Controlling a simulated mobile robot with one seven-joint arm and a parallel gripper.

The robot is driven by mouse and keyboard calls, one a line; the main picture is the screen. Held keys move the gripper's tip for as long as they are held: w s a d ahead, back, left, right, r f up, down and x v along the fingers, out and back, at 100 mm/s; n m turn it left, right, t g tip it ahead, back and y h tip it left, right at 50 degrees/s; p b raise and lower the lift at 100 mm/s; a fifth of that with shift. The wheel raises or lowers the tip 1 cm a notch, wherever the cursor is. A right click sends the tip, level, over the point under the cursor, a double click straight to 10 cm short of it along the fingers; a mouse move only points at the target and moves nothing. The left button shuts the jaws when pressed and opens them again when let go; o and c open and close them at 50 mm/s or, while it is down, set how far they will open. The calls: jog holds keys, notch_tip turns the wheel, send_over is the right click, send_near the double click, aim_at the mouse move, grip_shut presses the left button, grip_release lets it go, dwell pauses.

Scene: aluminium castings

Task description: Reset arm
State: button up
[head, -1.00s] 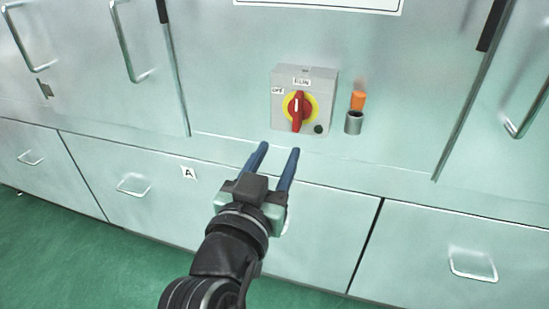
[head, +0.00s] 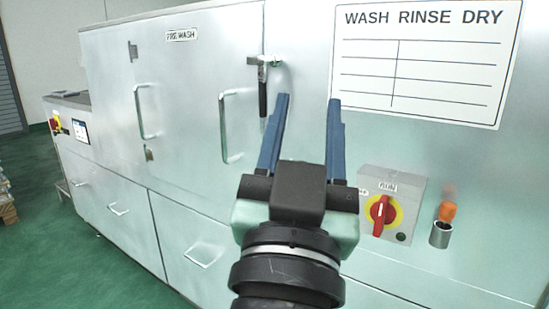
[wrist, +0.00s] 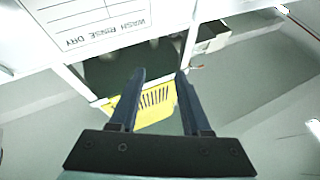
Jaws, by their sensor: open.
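My gripper (head: 308,115) is open and empty in the head view, its two blue fingers pointing up in front of the metal cabinet front (head: 215,175). It also shows in the wrist view (wrist: 160,80), with nothing between the fingers. A grey switch box (head: 392,212) with a red knob on a yellow disc stands just right of my gripper in the head view. The knob's handle points roughly up and down, and part of the OFF label is hidden behind my gripper.
An orange-topped piece (head: 446,211) in a grey cup sits right of the switch box. A WASH RINSE DRY sign (head: 428,60) is above it. Door handles (head: 225,128) stick out at the left. Green floor (head: 60,240) is open at the lower left. A yellow vented part (wrist: 150,105) shows in the wrist view.

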jog(key=s+a+r+n+t+y+p, duration=0.1)
jog(key=s+a+r+n+t+y, duration=0.3)
jog(key=s+r, duration=0.55)
notch_tip(320, 180, up, 24)
jog(key=w+p, duration=0.2)
jog(key=p, duration=2.1)
jog(key=shift+w+d+f+m+y, duration=0.2)
jog(key=shift+w+d+m+y, duration=0.1)
jog(key=shift+w+m, duration=0.1)
